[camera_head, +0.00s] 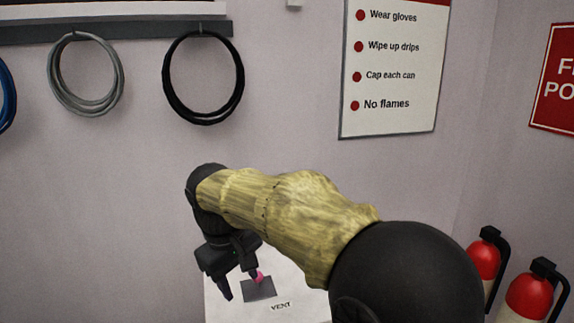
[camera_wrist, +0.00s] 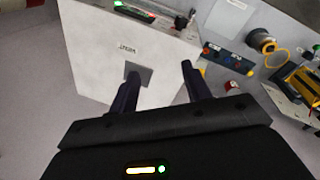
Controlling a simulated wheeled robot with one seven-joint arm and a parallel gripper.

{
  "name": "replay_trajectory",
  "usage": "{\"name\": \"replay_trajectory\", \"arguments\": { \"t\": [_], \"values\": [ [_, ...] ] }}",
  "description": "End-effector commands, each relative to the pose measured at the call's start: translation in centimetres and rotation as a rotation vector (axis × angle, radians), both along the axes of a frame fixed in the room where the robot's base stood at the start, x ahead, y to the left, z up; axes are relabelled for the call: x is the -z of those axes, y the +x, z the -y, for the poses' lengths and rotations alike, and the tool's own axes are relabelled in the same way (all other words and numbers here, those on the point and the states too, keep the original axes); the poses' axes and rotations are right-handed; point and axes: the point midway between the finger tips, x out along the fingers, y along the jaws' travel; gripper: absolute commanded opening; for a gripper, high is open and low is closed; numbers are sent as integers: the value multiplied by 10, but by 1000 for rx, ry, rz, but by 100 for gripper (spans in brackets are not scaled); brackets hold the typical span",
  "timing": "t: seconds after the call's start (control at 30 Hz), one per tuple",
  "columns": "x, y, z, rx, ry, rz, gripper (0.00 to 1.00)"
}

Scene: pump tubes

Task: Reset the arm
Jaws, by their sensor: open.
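My arm reaches out from the lower right in the head view. My gripper (camera_head: 241,284) hangs at its end with the fingers apart, in front of a white box marked VENT (camera_head: 296,287). A dark square patch (camera_head: 260,291) on that box is close to the fingers in the picture. A small pink spot shows by one fingertip; I cannot tell what it is. In the wrist view my gripper (camera_wrist: 160,72) has its two fingers spread and nothing between them. The white box (camera_wrist: 95,65) and its dark patch (camera_wrist: 145,72) lie beyond the fingers.
Two red extinguishers (camera_head: 484,262) stand at the right. Grey (camera_head: 55,85) and black (camera_head: 168,85) hose coils hang from a wall rail. A blue panel with knobs (camera_wrist: 228,58) and a yellow-rimmed round port (camera_wrist: 262,41) are at the right in the wrist view.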

Motion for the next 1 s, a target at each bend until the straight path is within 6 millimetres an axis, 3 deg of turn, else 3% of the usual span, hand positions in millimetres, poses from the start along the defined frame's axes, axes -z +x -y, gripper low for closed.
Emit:
{"name": "replay_trajectory", "arguments": {
  "t": [0.37, 0.57, 0.77, 1.0],
  "values": [
    [46, 5, 51, 128, 52, 4, 48],
    [90, -3, 101, 266, 103, 16, 48],
    [146, -31, 167, 477, 175, 46, 48],
    [200, -84, 231, 733, 243, 102, 48]
  ]
}}
